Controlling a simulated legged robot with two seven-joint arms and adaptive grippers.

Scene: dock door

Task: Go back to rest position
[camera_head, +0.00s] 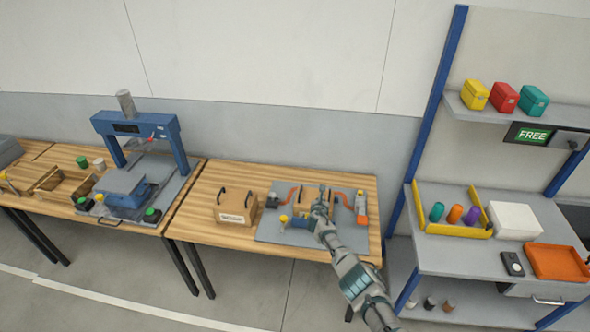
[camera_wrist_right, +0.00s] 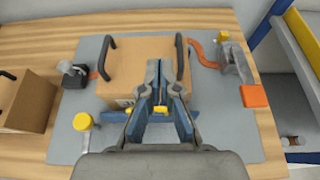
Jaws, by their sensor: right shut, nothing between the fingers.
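My right gripper (camera_head: 322,201) reaches in from the lower right over the grey mat on the wooden table in the head view. In the right wrist view the right gripper (camera_wrist_right: 161,72) is shut and empty, its fingers in front of a cardboard box (camera_wrist_right: 128,66) with black handles. I cannot tell whether the fingers touch the box. A blue fixture with a yellow part (camera_wrist_right: 160,110) shows between and below the fingers. My left gripper is not in view.
A second box (camera_head: 236,207) stands left of the grey mat (camera_head: 268,234). A blue press (camera_head: 137,127) stands on the left table. At right, a blue-framed shelf holds colored bins, an orange tray (camera_head: 556,262) and a white box (camera_head: 515,221). Orange hoses (camera_wrist_right: 204,55) lie beside the near box.

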